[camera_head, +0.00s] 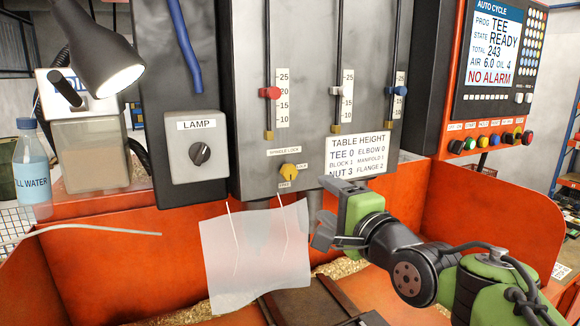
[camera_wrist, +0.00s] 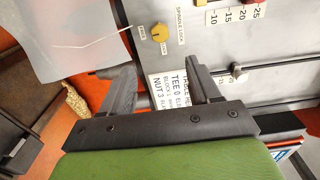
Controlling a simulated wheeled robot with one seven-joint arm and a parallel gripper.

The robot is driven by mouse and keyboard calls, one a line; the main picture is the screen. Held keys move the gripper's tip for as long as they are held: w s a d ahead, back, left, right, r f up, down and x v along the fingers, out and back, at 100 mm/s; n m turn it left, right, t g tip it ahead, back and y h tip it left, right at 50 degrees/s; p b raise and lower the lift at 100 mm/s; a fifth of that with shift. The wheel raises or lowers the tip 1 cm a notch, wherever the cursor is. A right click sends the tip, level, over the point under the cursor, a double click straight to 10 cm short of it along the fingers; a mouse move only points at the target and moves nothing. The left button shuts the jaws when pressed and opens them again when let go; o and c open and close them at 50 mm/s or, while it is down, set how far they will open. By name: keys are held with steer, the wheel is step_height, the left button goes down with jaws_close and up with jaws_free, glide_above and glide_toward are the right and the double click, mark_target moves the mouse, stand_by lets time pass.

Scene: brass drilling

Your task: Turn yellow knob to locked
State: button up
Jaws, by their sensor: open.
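The yellow knob (camera_head: 289,170) sits low on the grey machine front, under a "SPINDLE LOCK" label. One small label is below it and another to its right; which one it points at is too small to tell. The yellow knob also shows near the top of the wrist view (camera_wrist: 158,32), beyond my fingers. My gripper (camera_head: 326,213) is below and to the right of the knob in the head view, apart from it. In the wrist view my gripper (camera_wrist: 163,78) is open, with nothing between its two fingers.
A translucent sheet (camera_head: 255,258) hangs just below and left of the knob. A table height placard (camera_head: 358,154) is to its right. The lamp switch box (camera_head: 196,148) is at left. Sliders with red (camera_head: 270,92), white and blue handles are above. Orange walls (camera_head: 465,205) flank the bay.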

mark_target(291, 174)
steer(key=p+x, duration=0.4)
steer(key=x, duration=0.9)
steer(key=shift+r, duration=0.15)
steer(key=shift+x, duration=0.8)
steer(key=shift+s+f, duration=0.2)
steer(key=c, duration=1)
